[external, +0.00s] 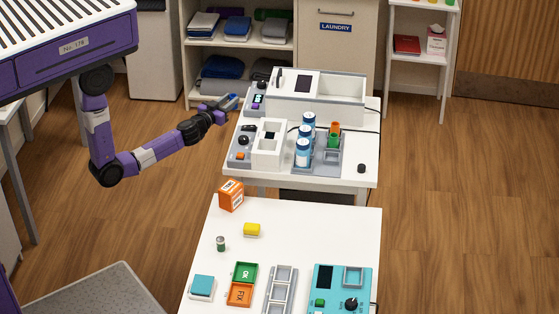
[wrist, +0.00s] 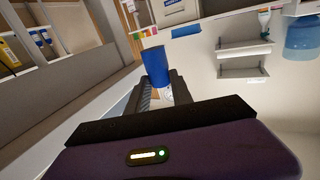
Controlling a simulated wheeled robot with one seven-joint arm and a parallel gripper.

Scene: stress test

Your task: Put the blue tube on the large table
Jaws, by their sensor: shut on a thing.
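My gripper (external: 226,104) is shut on the blue tube (wrist: 155,62), whose solid blue end sticks out beyond the fingers in the wrist view. The gripper also shows in the wrist view (wrist: 158,82). In the external view the gripper is held out at the left edge of the back white table (external: 366,180), and a small blue bit (external: 232,100) shows at the fingertips. A front white table (external: 325,222) stands nearer the camera and looks larger in the picture. The gripper is well behind the front table.
The back table holds grey-white devices (external: 318,105) and blue-and-white canisters (external: 302,153). The front table holds an orange box (external: 231,195), yellow block (external: 252,230), small vial (external: 221,244), green tray (external: 245,272), grey rack (external: 281,290) and teal device (external: 341,285). Its right rear is clear.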

